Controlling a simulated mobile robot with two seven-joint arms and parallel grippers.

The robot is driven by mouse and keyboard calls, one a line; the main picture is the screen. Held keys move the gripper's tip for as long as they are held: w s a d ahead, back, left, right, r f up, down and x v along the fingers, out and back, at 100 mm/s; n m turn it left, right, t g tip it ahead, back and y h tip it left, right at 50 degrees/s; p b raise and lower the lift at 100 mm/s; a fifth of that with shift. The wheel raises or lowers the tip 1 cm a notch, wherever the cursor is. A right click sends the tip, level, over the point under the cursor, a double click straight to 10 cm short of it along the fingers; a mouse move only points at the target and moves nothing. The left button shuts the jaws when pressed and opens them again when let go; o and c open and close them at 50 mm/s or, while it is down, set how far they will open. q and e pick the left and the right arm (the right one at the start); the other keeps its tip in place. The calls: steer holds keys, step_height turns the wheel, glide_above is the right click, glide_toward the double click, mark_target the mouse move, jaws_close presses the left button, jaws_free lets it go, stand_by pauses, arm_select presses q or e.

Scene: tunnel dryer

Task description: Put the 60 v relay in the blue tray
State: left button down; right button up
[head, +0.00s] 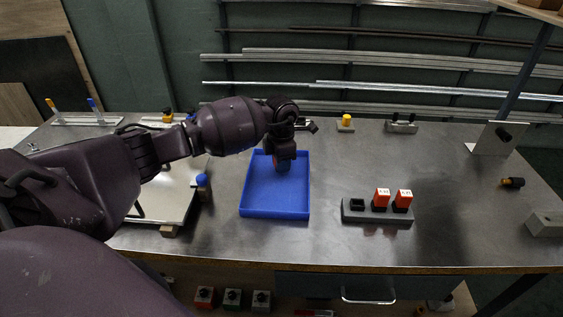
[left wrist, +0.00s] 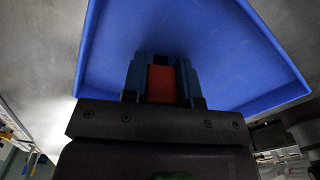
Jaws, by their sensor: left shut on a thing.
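The blue tray (head: 262,198) lies on the metal bench in the middle of the head view and looks empty. It also fills much of the left wrist view (left wrist: 190,40). My left gripper (head: 284,168) points down over the far part of the tray. In the left wrist view, my left gripper (left wrist: 161,82) is shut on a red relay (left wrist: 161,85) between its two fingers. The relay's label is not visible, and I cannot tell whether it touches the tray floor. My right gripper is not in view.
A grey socket block (head: 376,216) right of the tray holds two red relays (head: 382,198) (head: 404,199) and one empty black socket (head: 357,204). A metal panel with a blue knob (head: 202,180) is left of the tray. The bench between tray and block is clear.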

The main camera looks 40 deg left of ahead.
arm_select(q)
steer(key=c, duration=1.3)
jaws_free()
steer(key=shift+f, duration=0.1)
steer(key=shift+c, duration=0.2)
steer(key=o, duration=0.5)
steer(key=shift+c, duration=0.2)
steer(key=shift+r, duration=0.25)
step_height(320, 180, up, 12)
steer(key=shift+f+p, duration=0.1)
steer(key=shift+p, duration=0.25)
